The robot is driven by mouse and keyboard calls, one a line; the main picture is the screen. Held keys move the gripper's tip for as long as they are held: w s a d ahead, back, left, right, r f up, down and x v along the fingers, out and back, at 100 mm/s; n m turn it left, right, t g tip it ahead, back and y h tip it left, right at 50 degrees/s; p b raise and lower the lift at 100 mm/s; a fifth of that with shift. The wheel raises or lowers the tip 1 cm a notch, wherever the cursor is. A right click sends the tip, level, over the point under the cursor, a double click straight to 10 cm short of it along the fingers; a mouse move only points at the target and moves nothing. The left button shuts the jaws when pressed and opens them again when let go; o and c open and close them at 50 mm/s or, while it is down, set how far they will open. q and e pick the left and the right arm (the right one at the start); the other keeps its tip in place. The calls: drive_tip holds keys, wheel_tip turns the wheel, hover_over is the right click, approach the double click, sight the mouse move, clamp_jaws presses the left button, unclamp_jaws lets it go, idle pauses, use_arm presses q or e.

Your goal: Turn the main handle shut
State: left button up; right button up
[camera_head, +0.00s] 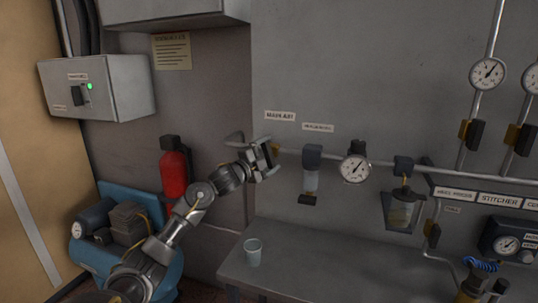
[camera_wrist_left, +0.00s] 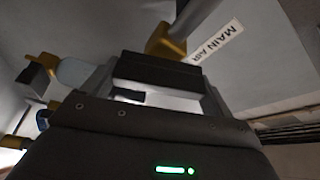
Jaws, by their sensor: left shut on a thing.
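The main handle, a dark grip, sits at the "MAIN AIR" label (camera_head: 280,116) on the wall pipe. In the head view my left gripper (camera_head: 266,160) is at the pipe's left end, below that label, and mostly covers the handle. In the left wrist view the dark handle (camera_wrist_left: 155,68) lies across between the fingers, and the gripper is shut on it. The brass-yellow valve body (camera_wrist_left: 168,42) is just beyond, with the "MAIN AIR" label (camera_wrist_left: 216,40) beside it. The handle's exact angle is hard to tell. My right gripper is not in view.
Right of the gripper, a filter unit (camera_head: 311,170), a pressure gauge (camera_head: 355,168) and a lubricator bowl (camera_head: 402,210) line the pipe. Below is a grey bench (camera_head: 325,262) with a cup (camera_head: 253,252). A red extinguisher (camera_head: 173,172) and blue compressor (camera_head: 172,245) stand left.

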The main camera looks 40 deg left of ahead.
use_arm(q)
drive_tip(key=shift+m+g, duration=0.6)
drive_tip(key=shift+m, duration=1.1)
drive_tip(key=shift+f, duration=0.1)
drive_tip(key=o, duration=0.8)
drive_tip(key=shift+d, duration=0.1)
drive_tip(key=shift+s+f, duration=0.1)
drive_tip(key=shift+s, duration=0.15)
drive_tip(key=s+b, duration=0.4)
drive_tip(key=s, duration=0.6)
drive_tip(key=shift+a, duration=0.3)
